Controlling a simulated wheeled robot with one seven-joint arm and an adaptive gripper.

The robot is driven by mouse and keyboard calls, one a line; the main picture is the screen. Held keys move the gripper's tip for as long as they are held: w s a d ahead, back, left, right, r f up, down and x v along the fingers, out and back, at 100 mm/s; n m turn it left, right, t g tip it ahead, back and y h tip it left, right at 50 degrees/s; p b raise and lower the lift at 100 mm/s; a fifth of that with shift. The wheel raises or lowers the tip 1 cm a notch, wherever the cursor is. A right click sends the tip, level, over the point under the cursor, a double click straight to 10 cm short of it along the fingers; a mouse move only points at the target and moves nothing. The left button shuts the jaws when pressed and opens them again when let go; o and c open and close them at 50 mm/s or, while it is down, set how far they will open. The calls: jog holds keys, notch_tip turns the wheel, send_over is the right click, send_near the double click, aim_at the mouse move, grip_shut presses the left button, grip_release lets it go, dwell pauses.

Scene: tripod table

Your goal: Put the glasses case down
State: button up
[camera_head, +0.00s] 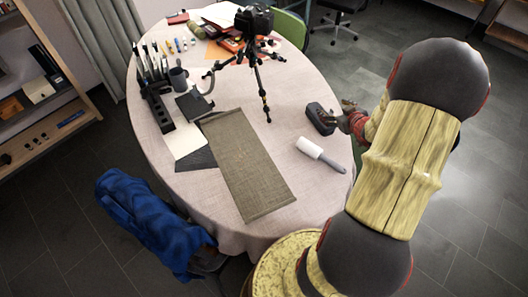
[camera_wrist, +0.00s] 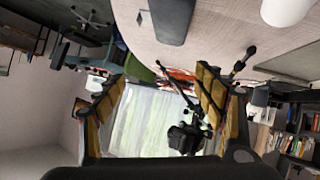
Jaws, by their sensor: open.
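The dark grey glasses case (camera_head: 320,118) lies on the cloth-covered round table (camera_head: 285,190), near its right edge. In the wrist view the case (camera_wrist: 173,20) is at the top, beyond my fingertips and not between them. My gripper (camera_head: 350,112) is just right of the case in the head view, close to the table edge. Its two fingers are spread wide apart in the wrist view (camera_wrist: 155,85), with nothing held between them. In the head view I cannot tell whether a fingertip touches the case.
A white lint roller (camera_head: 321,153) lies just below the case. A woven mat (camera_head: 247,170) lies to the left. A black tripod with a camera (camera_head: 257,62) stands behind. A mug (camera_head: 179,78), papers and pens crowd the far left. A blue jacket (camera_head: 150,222) hangs at the front left.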

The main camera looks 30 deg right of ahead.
jog(key=w+a+r+g+h, duration=0.15)
jog(key=w+a+r, duration=0.25)
jog(key=a+r, duration=0.5)
jog(key=s+a+r+m+g, duration=0.1)
jog(key=s+a+r+g, duration=0.15)
jog(key=a+r, duration=0.65)
jog(key=s+a+r+g+y, duration=0.1)
jog(key=s+a+y, duration=0.1)
jog(key=s+a, duration=0.6)
jog(key=s+a+r+n+y, duration=0.1)
jog(key=s+a+y, duration=0.2)
jog(key=s+a, duration=0.6)
jog(key=a, duration=0.7)
jog(key=shift+r+g, duration=0.3)
jog(key=shift+g, duration=0.1)
jog(key=shift+d+y, duration=0.2)
jog(key=shift+y, duration=0.05)
